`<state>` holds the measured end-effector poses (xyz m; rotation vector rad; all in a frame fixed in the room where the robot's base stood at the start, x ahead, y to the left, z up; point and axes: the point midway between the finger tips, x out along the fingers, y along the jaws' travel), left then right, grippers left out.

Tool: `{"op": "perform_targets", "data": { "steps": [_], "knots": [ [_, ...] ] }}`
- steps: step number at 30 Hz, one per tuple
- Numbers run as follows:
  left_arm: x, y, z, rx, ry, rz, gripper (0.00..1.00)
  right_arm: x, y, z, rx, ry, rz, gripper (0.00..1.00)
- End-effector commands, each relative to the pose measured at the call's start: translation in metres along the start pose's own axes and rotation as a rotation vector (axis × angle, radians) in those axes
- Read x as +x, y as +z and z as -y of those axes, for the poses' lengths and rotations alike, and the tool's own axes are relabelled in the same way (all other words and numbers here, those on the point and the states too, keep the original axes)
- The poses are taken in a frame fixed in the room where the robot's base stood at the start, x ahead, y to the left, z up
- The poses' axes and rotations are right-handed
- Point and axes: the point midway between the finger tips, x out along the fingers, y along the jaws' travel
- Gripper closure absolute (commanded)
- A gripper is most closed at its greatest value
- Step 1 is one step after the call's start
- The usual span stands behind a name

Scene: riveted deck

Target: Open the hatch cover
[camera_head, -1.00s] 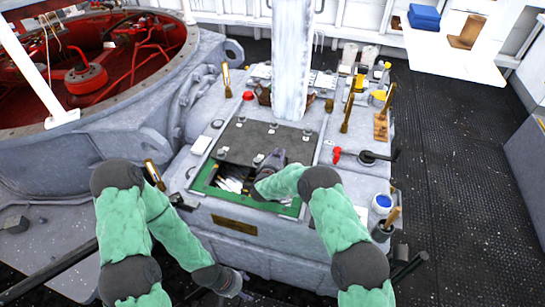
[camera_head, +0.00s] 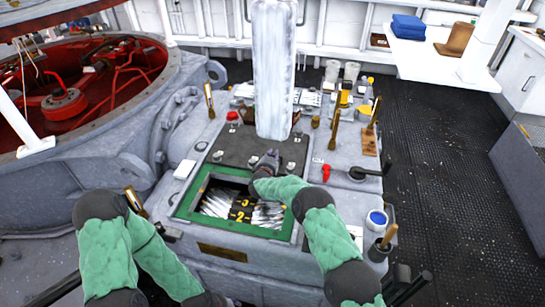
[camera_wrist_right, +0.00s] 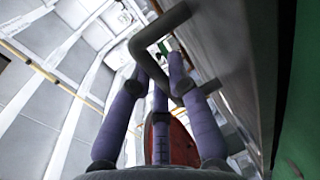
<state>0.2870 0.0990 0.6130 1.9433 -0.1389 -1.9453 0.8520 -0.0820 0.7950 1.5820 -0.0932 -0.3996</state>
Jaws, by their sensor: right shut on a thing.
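The hatch cover (camera_head: 235,143) is a dark grey panel on top of the grey console. It lies at the back of a green-framed opening (camera_head: 185,206), leaving the front part uncovered. My right gripper (camera_head: 268,162) is at the cover's front right part. In the right wrist view its purple fingers (camera_wrist_right: 160,85) are shut around a bent dark grey handle (camera_wrist_right: 145,38). The handle's base is partly hidden. My left arm (camera_head: 112,250) reaches down at lower left; its gripper (camera_head: 212,300) is at the bottom edge, too cut off to read.
Silvery things with yellow number marks (camera_head: 240,211) lie inside the opening. A white frosted column (camera_head: 274,70) stands behind the cover. A red knob (camera_head: 326,172), a black crank (camera_head: 363,172) and a blue-topped pot (camera_head: 376,220) are at right. A brush (camera_head: 209,100) stands at back left.

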Motion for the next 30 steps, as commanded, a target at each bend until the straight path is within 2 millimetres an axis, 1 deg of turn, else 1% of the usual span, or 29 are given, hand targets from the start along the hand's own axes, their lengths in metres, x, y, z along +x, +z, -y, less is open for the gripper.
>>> {"op": "perform_targets", "data": {
  "steps": [1,2,3,4,5,14,19,23,30],
  "knots": [
    [0.000,0.000,0.000,0.000,0.000,0.000,0.34,0.000,0.000,0.000,0.000,0.000,0.000,1.00],
    [0.000,0.000,0.000,0.000,0.000,0.000,0.34,0.000,0.000,0.000,0.000,0.000,0.000,0.79],
    [0.000,0.000,0.000,0.000,0.000,0.000,0.34,0.000,0.000,0.000,0.000,0.000,0.000,0.68],
    [0.000,0.000,0.000,0.000,0.000,0.000,0.34,0.000,0.000,0.000,0.000,0.000,0.000,0.59],
    [0.000,0.000,0.000,0.000,0.000,0.000,0.34,0.000,0.000,0.000,0.000,0.000,0.000,0.57],
    [0.000,0.000,0.000,0.000,0.000,0.000,0.34,-0.001,0.000,0.000,0.000,0.000,0.000,0.57],
    [0.000,0.000,0.000,0.000,0.000,0.000,0.34,-0.008,-0.001,0.000,-0.001,-0.001,-0.001,0.57],
    [0.000,0.000,0.000,0.000,0.000,0.000,0.34,-0.024,-0.001,-0.001,0.000,-0.001,-0.001,0.57],
    [0.000,0.000,0.000,0.000,0.000,0.000,0.34,-0.068,-0.001,0.000,-0.002,-0.001,-0.003,0.57]
  ]
}}
